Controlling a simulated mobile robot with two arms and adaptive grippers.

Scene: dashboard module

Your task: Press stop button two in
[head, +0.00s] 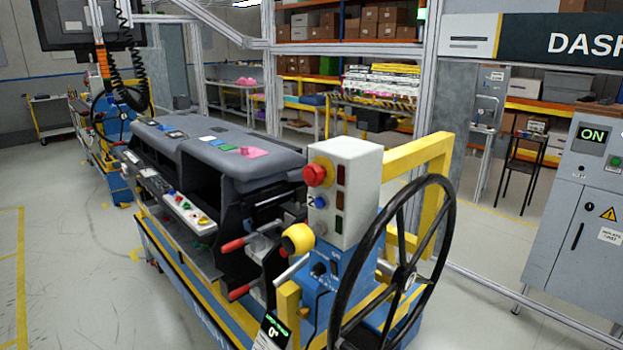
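Neither of my grippers is in view.
A large black handwheel (403,270) stands right of the box, beside a yellow frame (414,154). A grey dashboard module (218,150) and red-handled clamps (236,244) are on its left. A cabinet (585,200) showing ON is far right. Floor is clear at left.

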